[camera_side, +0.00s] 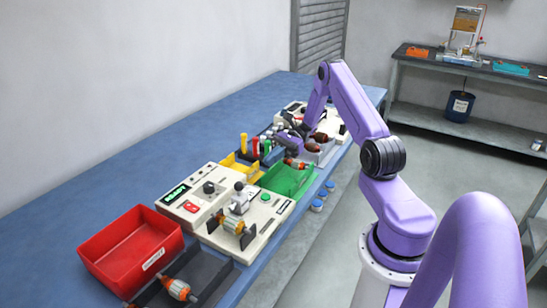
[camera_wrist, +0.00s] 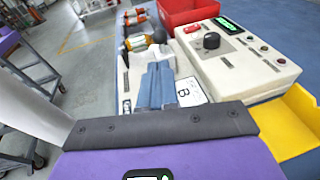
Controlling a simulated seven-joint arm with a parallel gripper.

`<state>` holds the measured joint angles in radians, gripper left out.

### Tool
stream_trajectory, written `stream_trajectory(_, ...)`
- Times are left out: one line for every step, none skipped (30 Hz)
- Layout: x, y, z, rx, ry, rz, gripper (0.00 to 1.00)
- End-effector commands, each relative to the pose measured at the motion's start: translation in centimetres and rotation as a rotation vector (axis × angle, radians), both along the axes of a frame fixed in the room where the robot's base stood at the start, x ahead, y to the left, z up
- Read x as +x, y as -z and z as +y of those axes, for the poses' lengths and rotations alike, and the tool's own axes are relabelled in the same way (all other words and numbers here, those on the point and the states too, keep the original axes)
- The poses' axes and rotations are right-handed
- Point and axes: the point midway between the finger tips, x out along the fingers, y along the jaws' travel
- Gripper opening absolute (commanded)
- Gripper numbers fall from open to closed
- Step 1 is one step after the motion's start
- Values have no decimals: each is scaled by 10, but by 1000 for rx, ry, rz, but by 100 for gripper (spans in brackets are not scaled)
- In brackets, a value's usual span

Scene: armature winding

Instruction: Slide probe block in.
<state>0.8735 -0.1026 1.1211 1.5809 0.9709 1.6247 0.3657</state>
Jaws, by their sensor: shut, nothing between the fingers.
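The cream test fixture (camera_side: 268,222) stands on the blue bench and carries an orange armature (camera_side: 232,227) between dark supports. A pale block with a dark knob (camera_side: 240,199), which looks like the probe block, stands behind the armature. In the wrist view the fixture base (camera_wrist: 187,70), the armature (camera_wrist: 136,43) and a black knob (camera_wrist: 159,36) show beyond my fingers. My gripper (camera_wrist: 160,72) is shut and empty; its fingers hide part of the fixture and block. Contact with the block cannot be seen.
A tester with a green display (camera_side: 188,203) sits beside the fixture. A red bin (camera_side: 130,247), green bin (camera_side: 288,180) and yellow bin (camera_wrist: 290,120) stand close by. A dark tray (camera_side: 205,270) holds another armature. The back of the bench (camera_side: 150,165) is clear.

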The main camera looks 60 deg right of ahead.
Motion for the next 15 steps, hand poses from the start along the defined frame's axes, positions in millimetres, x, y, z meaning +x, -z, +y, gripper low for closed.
stream_trajectory(1,1,11,3,-5,2,0)
stream_trajectory(2,2,16,2,-4,2,0)
stream_trajectory(4,4,23,2,-5,3,0)
stream_trajectory(5,5,29,1,-5,2,0)
stream_trajectory(6,6,34,2,-4,2,0)
stream_trajectory(7,8,41,1,-5,3,0)
stream_trajectory(9,9,47,1,-4,2,0)
stream_trajectory(9,10,52,1,-4,2,0)
stream_trajectory(11,11,58,1,-4,3,0)
stream_trajectory(11,12,63,1,-4,3,0)
stream_trajectory(12,13,68,1,-4,3,0)
stream_trajectory(14,14,73,0,-3,2,0)
stream_trajectory(15,15,77,-1,-3,2,0)
stream_trajectory(15,16,80,0,-3,3,0)
stream_trajectory(16,17,85,0,-3,2,0)
